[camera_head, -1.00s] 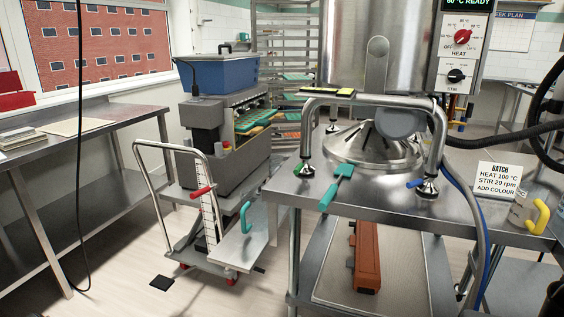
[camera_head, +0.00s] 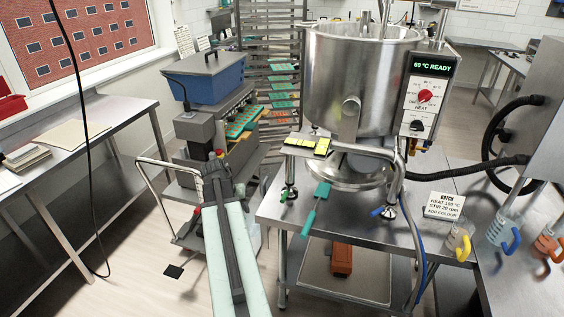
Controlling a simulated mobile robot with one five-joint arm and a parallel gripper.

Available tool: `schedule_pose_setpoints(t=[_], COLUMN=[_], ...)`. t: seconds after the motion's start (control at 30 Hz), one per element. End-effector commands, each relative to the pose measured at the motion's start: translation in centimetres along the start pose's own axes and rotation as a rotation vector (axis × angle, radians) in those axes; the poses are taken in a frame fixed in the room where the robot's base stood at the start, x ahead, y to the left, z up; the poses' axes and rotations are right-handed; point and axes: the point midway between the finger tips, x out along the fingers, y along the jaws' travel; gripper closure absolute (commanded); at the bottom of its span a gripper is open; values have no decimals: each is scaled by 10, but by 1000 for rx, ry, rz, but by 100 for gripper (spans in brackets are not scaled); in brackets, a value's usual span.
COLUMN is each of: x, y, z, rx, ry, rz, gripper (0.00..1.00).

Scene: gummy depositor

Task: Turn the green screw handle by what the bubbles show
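The small green screw handle (camera_head: 283,196) sits low at the left foot of the kettle's stand, at the left side of the steel table. A blue handle (camera_head: 377,211) sits at the right foot. The steel kettle (camera_head: 345,75) stands on the frame. My pale arm reaches up from the bottom, left of the table. No gripper fingers can be made out at its far end, which is left of the green handle in the picture.
A teal spatula (camera_head: 316,205) lies over the table's front edge, just right of the green handle. A trolley (camera_head: 155,190) and the depositor (camera_head: 200,135) stand left. A batch card (camera_head: 444,205) and jugs with coloured handles (camera_head: 462,243) stand right.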

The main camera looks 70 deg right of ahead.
Motion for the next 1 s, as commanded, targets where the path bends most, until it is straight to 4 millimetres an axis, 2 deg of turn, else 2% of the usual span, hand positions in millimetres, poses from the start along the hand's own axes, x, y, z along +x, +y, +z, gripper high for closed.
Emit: schedule_pose_setpoints(t=[0.03, 0.1, 0.2, 0.3, 0.57, 1.0], x=[-31, -39, -45, -46, -35, 34], y=[43, 86, 128, 147, 148, 153], z=[-26, -43, -56, -60, -59, -60], rx=[65, 136, 204, 237, 241, 239], ry=[5, 15, 24, 29, 31, 30], rz=[26, 56, 86, 100, 103, 102], gripper=[61, 61, 61, 61, 61, 61])
